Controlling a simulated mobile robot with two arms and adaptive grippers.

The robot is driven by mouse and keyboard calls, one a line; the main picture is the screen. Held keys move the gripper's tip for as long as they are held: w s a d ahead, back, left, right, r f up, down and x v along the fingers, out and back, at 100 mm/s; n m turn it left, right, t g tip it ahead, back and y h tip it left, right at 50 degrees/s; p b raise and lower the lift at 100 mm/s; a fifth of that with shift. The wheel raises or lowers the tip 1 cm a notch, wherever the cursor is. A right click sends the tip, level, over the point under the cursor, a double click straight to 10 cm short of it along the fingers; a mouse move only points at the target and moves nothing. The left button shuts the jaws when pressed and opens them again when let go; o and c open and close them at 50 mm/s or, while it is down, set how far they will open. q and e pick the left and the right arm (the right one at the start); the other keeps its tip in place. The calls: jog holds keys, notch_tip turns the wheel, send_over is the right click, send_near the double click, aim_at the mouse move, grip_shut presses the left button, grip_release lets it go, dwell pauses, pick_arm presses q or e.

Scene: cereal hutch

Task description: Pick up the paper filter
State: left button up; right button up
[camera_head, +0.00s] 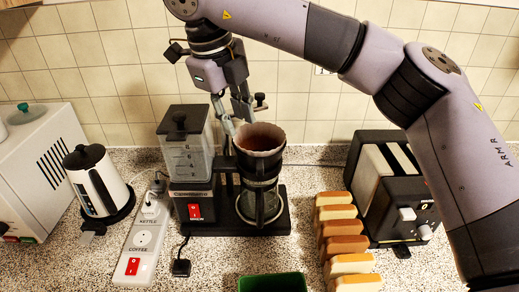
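The paper filter (259,131) has a pale wavy rim and brown inside. It sits in the black cone (259,157) above the glass carafe of the coffee maker (245,227). My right gripper (236,115) comes down from above at the back left edge of the filter. Its fingers look apart, with nothing seen between them. The tips are close to the rim; I cannot tell whether they touch it, as the rim partly hides them. My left gripper is not in view.
A water tank (184,145) stands left of the filter. A white kettle (97,182) and power strip (143,240) are further left. A toaster (402,208) and several bread slices (337,228) are right. A green container (272,283) is in front. My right arm spans the upper right.

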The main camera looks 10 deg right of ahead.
aim_at(245, 148)
jog(key=p+x, duration=0.2)
jog(key=x, duration=0.5)
jog(key=shift+w+d, duration=0.1)
jog(key=shift+w, duration=0.05)
jog(key=shift+w+d+f, duration=0.1)
jog(key=shift+f, duration=0.25)
grip_shut()
